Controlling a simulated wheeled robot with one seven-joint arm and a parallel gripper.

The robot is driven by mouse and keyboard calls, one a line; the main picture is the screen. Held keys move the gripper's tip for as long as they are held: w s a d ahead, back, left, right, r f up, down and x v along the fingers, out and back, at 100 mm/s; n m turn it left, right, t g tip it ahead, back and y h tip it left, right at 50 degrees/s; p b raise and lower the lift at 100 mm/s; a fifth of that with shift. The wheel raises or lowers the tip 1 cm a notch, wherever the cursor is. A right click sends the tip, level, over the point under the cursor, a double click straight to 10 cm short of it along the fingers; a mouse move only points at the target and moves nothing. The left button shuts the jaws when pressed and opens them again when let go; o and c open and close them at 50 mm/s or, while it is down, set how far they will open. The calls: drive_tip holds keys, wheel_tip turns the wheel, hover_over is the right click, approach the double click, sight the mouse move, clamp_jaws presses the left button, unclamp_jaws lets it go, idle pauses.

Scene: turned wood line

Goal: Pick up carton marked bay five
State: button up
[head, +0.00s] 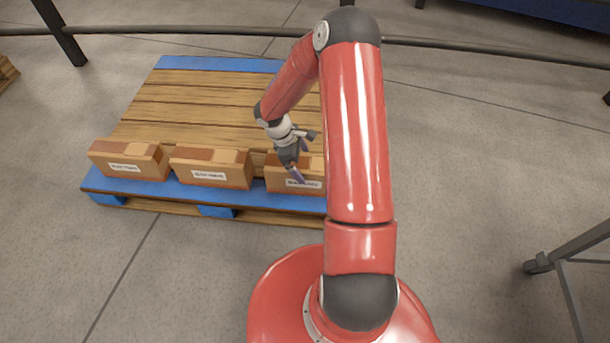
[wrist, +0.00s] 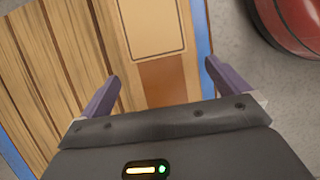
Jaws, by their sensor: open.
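Three brown cartons stand in a row along the near edge of a pallet in the head view: a left carton (head: 129,158), a middle carton (head: 211,167) and a right carton (head: 290,172). Each has a white label on its front, too small to read for certain, so I cannot tell which is marked bay five. My gripper (head: 302,161) is open over the right carton, and my arm hides that carton's right side. In the wrist view my gripper (wrist: 162,72) has its fingers apart on either side of a carton (wrist: 168,80), not closed on it.
The wooden pallet (head: 195,105) has blue edge boards and is bare behind the cartons. A dark rail (head: 190,30) runs behind it. A dark metal stand (head: 570,260) is at the right. The grey floor between the pallet and the stand is clear apart from my base.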

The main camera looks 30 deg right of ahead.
drive_tip(key=x, duration=0.4)
drive_tip(key=shift+s+a, duration=0.1)
drive_tip(key=shift+a, duration=0.05)
drive_tip(key=c, duration=1.3)
drive_tip(key=shift+r, duration=0.1)
